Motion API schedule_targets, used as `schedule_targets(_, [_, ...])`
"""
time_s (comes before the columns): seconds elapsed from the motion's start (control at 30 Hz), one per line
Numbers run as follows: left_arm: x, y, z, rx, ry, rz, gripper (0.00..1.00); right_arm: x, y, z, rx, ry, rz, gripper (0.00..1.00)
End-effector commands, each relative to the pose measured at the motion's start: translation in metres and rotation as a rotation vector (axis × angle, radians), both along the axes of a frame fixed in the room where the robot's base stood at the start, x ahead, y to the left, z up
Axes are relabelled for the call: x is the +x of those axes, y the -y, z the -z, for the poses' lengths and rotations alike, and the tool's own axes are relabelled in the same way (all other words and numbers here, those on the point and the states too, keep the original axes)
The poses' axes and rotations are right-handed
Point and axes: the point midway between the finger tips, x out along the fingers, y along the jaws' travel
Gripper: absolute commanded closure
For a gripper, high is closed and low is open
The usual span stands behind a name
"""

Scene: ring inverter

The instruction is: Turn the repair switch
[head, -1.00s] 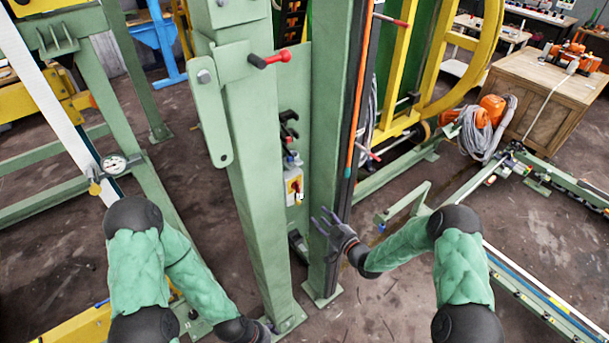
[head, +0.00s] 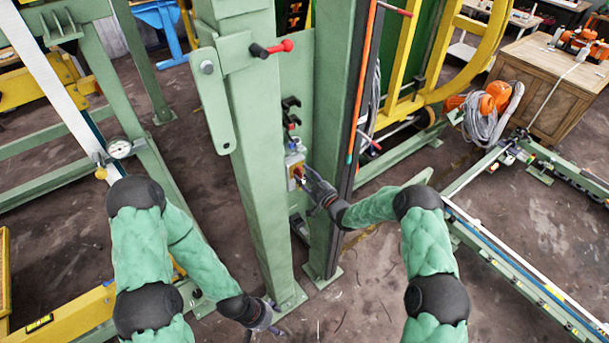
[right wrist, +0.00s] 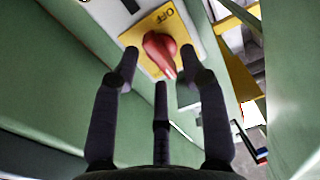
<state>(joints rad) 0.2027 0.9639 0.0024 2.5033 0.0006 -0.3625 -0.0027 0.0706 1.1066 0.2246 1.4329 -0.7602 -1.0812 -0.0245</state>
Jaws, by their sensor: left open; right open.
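The repair switch (right wrist: 160,52) is a red rotary knob on a yellow plate (right wrist: 137,37) marked OFF, in the right wrist view. In the head view its small grey box with the yellow plate (head: 296,174) sits between two green posts. My right gripper (head: 308,178) is at the switch. In the right wrist view the open fingers (right wrist: 158,68) point at the knob, with fingertips on either side of its lower part; I cannot tell whether they touch it. My left gripper (head: 268,318) is open, low by the foot of the left post, away from the switch.
Green posts (head: 250,170) and (head: 345,120) stand close on both sides of the switch. A red-tipped lever (head: 272,49) sticks out above it. A pressure gauge (head: 119,148) is at the left. A wooden cabinet (head: 555,85) stands at the back right.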

Motion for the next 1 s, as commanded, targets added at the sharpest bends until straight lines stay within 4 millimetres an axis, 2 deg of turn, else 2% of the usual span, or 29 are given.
schedule_targets(0.37, [0.0, 0.0, 0.0, 0.0, 0.0, 0.0, 0.31, 0.005, -0.004, 0.0, 0.0, 0.0, 0.0, 0.56])
schedule_targets(0.53, [0.0, 0.0, 0.0, 0.0, 0.0, 0.0, 0.31, 0.005, -0.003, 0.0, 0.0, 0.0, 0.0, 1.0])
schedule_targets(0.83, [0.0, 0.0, 0.003, 0.0, 0.0, 0.0, 0.31, 0.005, -0.003, 0.0, -0.009, 0.008, 0.0, 1.0])
schedule_targets(1.0, [0.0, 0.0, 0.015, 0.0, 0.0, 0.0, 0.31, 0.005, -0.004, 0.002, -0.052, 0.039, 0.0, 1.0])
